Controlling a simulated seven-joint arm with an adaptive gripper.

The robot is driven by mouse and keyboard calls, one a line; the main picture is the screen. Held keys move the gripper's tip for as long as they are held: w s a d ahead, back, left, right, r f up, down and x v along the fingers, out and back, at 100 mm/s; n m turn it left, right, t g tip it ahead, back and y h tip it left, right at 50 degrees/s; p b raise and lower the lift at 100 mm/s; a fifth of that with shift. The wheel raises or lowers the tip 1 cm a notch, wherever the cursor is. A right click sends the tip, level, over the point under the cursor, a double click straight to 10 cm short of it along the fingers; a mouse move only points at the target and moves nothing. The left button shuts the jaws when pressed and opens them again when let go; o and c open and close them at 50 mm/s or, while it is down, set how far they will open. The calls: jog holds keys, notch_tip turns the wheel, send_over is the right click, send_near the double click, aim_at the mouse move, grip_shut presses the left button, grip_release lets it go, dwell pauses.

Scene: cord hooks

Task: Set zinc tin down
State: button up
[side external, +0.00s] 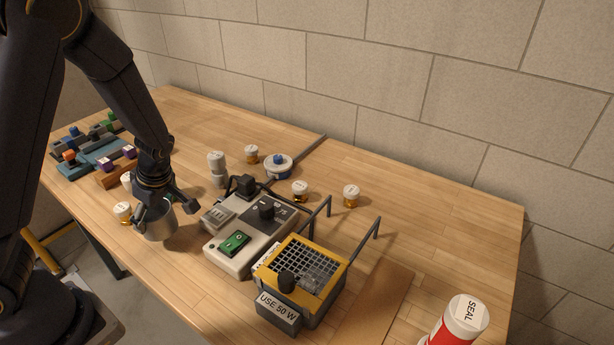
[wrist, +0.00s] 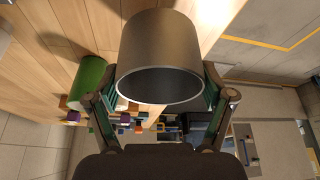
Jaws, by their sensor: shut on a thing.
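The zinc tin (side external: 160,224) is a plain grey metal cylinder near the front edge of the wooden table, left of the beige device. My gripper (side external: 152,200) is shut on the tin. In the wrist view the tin (wrist: 160,45) sits between the two fingers, its open round mouth facing the camera. I cannot tell from these views whether its base touches the table.
A beige device with a green switch (side external: 235,242) stands right of the tin, with a yellow grille box (side external: 302,270) beyond. A small white-capped jar (side external: 124,211) is close on the tin's left. Dark hooks and more jars stand behind. Bare wood (side external: 430,220) lies at right.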

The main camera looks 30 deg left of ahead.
jog(key=shift+f, duration=2.05)
jog(key=shift+f, duration=0.1)
jog(key=o, duration=1.2)
jog(key=shift+c, duration=0.2)
jog(key=s+d+r+m+t+h, duration=0.1)
jog(key=s+d+r+m+t, duration=0.1)
jog(key=d+r+m, duration=0.2)
jog(key=s+d+r+m+t+h, duration=0.2)
jog(key=d+r+m, duration=0.2)
jog(key=r+m, duration=0.5)
jog(key=s+d+r+m+t+h, duration=0.1)
jog(key=s+d+r+m+t, duration=0.1)
jog(key=d+r+m, duration=0.2)
notch_tip(320, 180, up, 8)
jog(key=m, duration=0.3)
jog(key=shift+r+m+t, duration=0.25)
jog(key=shift+m+t, duration=0.05)
